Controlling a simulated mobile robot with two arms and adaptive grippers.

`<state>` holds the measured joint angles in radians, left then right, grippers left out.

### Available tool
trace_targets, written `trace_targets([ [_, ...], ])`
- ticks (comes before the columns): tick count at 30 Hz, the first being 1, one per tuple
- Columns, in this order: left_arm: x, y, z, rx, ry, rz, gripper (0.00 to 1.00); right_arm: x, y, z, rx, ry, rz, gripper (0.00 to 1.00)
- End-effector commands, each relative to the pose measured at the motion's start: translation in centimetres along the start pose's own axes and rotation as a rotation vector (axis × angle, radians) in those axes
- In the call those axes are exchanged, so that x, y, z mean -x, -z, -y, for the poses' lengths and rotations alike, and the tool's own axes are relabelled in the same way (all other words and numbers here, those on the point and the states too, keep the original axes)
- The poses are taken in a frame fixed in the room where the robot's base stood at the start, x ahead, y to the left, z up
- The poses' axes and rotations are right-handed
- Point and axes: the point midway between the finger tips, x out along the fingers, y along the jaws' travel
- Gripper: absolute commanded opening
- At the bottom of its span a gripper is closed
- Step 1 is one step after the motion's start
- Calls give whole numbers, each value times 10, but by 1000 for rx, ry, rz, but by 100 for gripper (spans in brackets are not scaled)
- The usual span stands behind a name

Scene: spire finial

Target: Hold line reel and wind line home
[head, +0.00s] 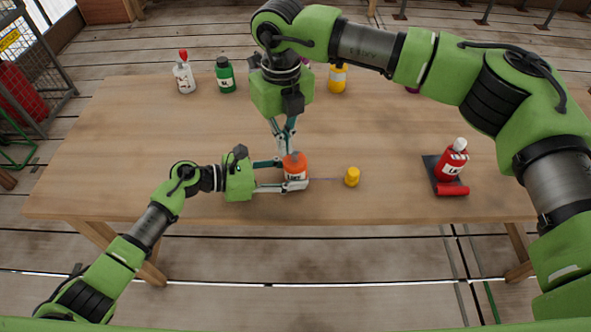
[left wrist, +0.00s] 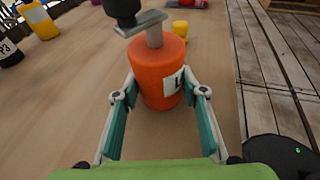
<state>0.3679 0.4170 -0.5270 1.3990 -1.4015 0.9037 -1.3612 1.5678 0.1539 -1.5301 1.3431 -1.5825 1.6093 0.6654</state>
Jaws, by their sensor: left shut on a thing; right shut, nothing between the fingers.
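The orange line reel (head: 295,168), with a white label and a grey crank on top, stands upright on the table. My left gripper (head: 290,175) is shut on its body from the left; in the left wrist view the fingers flank the orange reel (left wrist: 160,75). A thin line runs right along the table from the reel to a small yellow cylinder (head: 352,177). My right gripper (head: 289,150) points down from above, shut and empty, its tips at the top of the reel. A dark part of it shows beside the crank (left wrist: 153,33); whether they touch I cannot tell.
A red bottle (head: 452,162) stands on a dark mat at the right, with a red cylinder (head: 453,190) at the mat's front. White (head: 184,76), green (head: 225,77) and yellow (head: 338,79) bottles stand along the back. The wooden table (head: 130,150) is clear at left.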

Motion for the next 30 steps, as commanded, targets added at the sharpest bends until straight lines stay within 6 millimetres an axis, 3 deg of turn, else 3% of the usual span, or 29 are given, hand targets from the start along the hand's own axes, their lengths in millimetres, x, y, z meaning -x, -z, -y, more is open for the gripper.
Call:
trace_targets([
  [18,0,0,0,0,0,1,27,-25,0,0,0,0,-1,0],
  [30,0,-1,0,0,0,1,27,-26,0,0,0,0,0,0],
])
